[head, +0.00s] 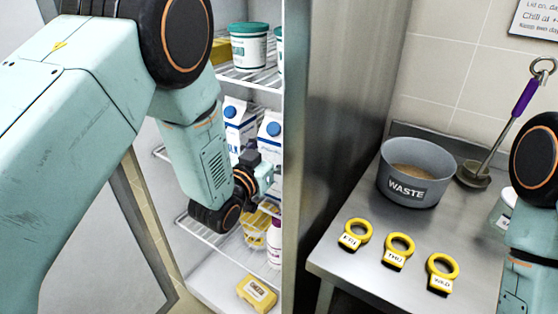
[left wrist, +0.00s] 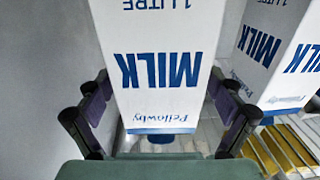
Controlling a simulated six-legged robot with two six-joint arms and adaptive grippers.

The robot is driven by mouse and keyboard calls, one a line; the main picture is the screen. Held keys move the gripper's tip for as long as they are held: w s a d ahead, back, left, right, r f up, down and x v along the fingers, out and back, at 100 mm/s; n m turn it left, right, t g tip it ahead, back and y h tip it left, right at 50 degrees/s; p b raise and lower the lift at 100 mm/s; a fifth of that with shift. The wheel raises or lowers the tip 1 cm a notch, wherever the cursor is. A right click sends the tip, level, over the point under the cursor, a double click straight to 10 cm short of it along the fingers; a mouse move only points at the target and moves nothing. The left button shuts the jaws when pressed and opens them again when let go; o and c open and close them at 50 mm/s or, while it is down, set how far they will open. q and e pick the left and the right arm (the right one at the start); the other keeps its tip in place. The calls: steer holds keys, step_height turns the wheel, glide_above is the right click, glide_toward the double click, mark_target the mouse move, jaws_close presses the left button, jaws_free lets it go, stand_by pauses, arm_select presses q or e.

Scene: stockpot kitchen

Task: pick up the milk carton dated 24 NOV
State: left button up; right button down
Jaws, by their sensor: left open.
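Two white milk cartons with blue caps, a rear one (head: 238,113) and a front one (head: 269,130), stand on a fridge shelf. My left gripper (head: 259,178) is at the cartons, partly covering their lower parts. In the left wrist view its open fingers (left wrist: 160,108) are on either side of one milk carton (left wrist: 158,40), whose MILK print appears upside down. I cannot tell whether the fingers touch it. A second milk carton (left wrist: 270,45) is beside it on the right. No date is readable on either carton. My right gripper is out of view.
A white tub with a green lid (head: 249,45) is on the shelf above. A yellow box (head: 257,293) lies below. The fridge wall is close right of the cartons. The steel counter (head: 340,262) holds a WASTE pot (head: 417,172) and yellow day tags (head: 399,250).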

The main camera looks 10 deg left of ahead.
arm_select(q)
steer(key=shift+w+f, duration=0.1)
steer(key=shift+c, duration=1.4)
steer(key=c, duration=1.5)
steer(key=shift+w+r, duration=0.1)
steer(key=shift+r, duration=0.1)
steer(key=shift+c, duration=0.6)
